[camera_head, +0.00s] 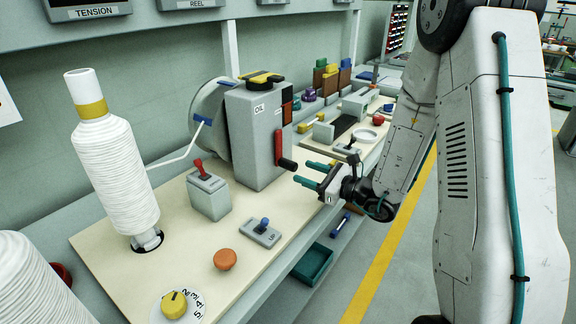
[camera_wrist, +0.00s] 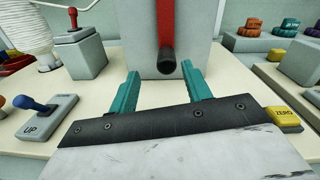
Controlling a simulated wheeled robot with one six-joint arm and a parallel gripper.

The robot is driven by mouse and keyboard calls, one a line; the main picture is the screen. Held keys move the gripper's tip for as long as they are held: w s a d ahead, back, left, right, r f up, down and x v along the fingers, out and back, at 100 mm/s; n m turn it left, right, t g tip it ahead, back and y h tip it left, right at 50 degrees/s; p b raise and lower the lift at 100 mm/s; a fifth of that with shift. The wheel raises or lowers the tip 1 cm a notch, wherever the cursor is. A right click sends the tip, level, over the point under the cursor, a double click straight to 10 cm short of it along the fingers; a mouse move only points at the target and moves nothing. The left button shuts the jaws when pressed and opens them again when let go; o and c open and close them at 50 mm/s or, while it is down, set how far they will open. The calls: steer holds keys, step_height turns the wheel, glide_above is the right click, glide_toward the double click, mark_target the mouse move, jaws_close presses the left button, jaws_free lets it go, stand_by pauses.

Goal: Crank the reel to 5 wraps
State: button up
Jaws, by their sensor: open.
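The reel (camera_head: 208,112) is a pale disc behind a grey box (camera_head: 258,140) marked OIL. The crank is a red arm (camera_head: 279,148) on the box's near face, hanging down and ending in a dark knob (camera_head: 288,164). In the wrist view the red arm (camera_wrist: 165,22) points down with its dark knob (camera_wrist: 167,62) between and beyond my fingertips. My gripper (camera_head: 308,173) is open and empty, its two teal fingers pointing at the box. It also shows in the wrist view (camera_wrist: 160,75). The knob appears apart from the fingers. The REEL display's reading is out of view.
A white thread spool (camera_head: 112,170) stands at left. A red-lever box (camera_head: 208,195), a blue-lever switch (camera_head: 261,232), an orange button (camera_head: 225,259) and a yellow dial (camera_head: 174,305) sit on the bench. More items crowd the bench's far end. A teal bin (camera_head: 313,264) is below.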

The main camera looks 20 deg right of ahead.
mark_target(296, 168)
steer(key=shift+w+d+f, duration=0.2)
steer(key=shift+w+f, duration=0.1)
steer(key=shift+f, duration=0.05)
steer(key=shift+m, duration=0.3)
steer(key=x, duration=0.7)
steer(key=shift+w, duration=0.25)
jaws_close()
